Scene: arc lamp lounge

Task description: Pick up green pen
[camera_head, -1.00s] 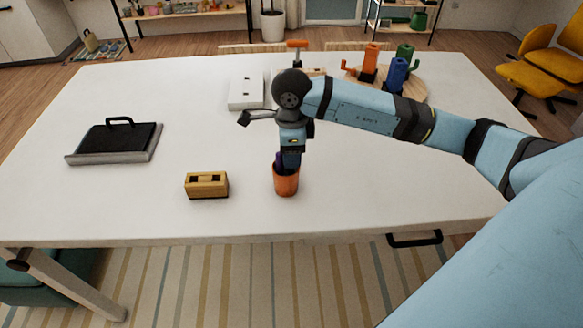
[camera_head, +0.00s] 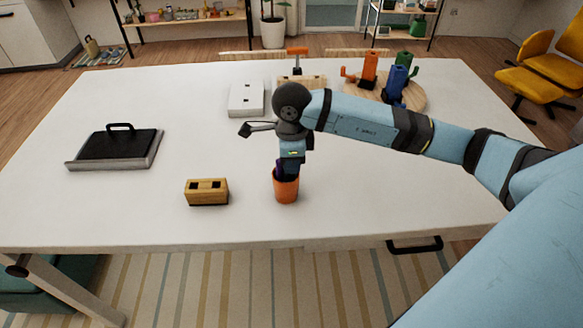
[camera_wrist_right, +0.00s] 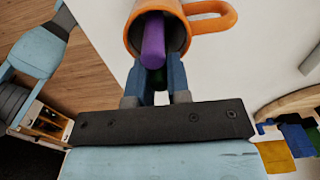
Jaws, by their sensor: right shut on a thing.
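An orange mug (camera_head: 286,189) stands upright near the front edge of the table. In the right wrist view the mug (camera_wrist_right: 132,38) shows its open mouth and its handle. A purple pen (camera_wrist_right: 152,42) sticks out of it towards the camera. A green pen (camera_wrist_right: 159,76) shows only as a small dark green part behind the purple one, between my fingers. My right gripper (camera_head: 284,168) points down into the mug's mouth. Its blue fingers (camera_wrist_right: 157,77) are shut on the green pen. Most of the pen is hidden. My left gripper is not in view.
A yellow block with dark slots (camera_head: 207,191) stands just left of the mug. A dark tray with a handle (camera_head: 115,147) lies further left. A white box (camera_head: 246,98) and a round wooden board (camera_head: 418,92) with coloured pieces are behind.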

